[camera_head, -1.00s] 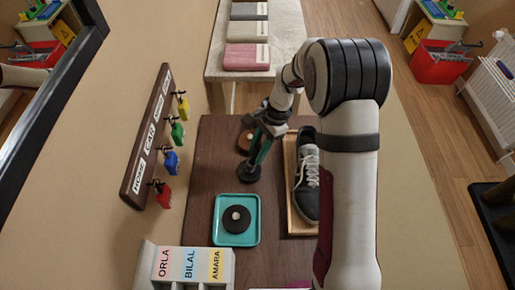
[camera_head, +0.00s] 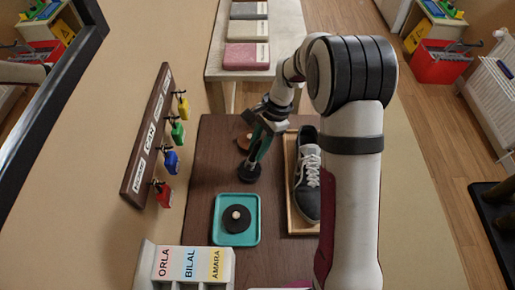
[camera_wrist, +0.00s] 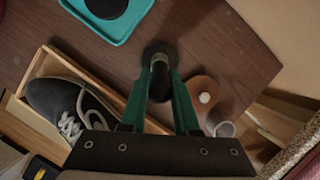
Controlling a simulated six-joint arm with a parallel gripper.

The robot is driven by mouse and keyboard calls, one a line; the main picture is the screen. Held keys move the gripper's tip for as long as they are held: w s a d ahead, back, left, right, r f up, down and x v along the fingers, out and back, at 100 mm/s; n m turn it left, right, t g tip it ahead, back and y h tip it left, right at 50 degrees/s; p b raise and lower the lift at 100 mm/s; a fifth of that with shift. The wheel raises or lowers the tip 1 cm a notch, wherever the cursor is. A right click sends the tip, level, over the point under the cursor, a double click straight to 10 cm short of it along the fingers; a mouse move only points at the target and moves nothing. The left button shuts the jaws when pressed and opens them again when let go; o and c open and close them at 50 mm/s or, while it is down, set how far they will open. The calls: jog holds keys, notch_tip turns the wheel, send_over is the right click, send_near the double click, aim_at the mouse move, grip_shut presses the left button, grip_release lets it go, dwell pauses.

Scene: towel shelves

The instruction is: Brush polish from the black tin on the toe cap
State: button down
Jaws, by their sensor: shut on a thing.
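My gripper (camera_wrist: 160,75) has green fingers shut on a dark brush (camera_wrist: 158,52) with a round head. In the head view the brush head (camera_head: 250,173) points down over the wooden board; I cannot tell whether it touches. A black round tin (camera_head: 236,219) with a pale knob on top sits in the teal tray (camera_head: 218,236), nearer the camera than the brush; the wrist view cuts it off at the top (camera_wrist: 105,4). A black shoe (camera_head: 307,190) with pale laces lies in a wooden tray to the right; my arm partly covers that tray.
A brown round thing (camera_wrist: 203,92) with a pale knob stands close beside my gripper, near a grey cylinder (camera_wrist: 225,129). A key rack (camera_head: 148,135) with coloured tags is at left. A name-labelled box (camera_head: 188,262) stands at front. Bare board lies between brush and teal tray.

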jog(key=shift+r, duration=2.8)
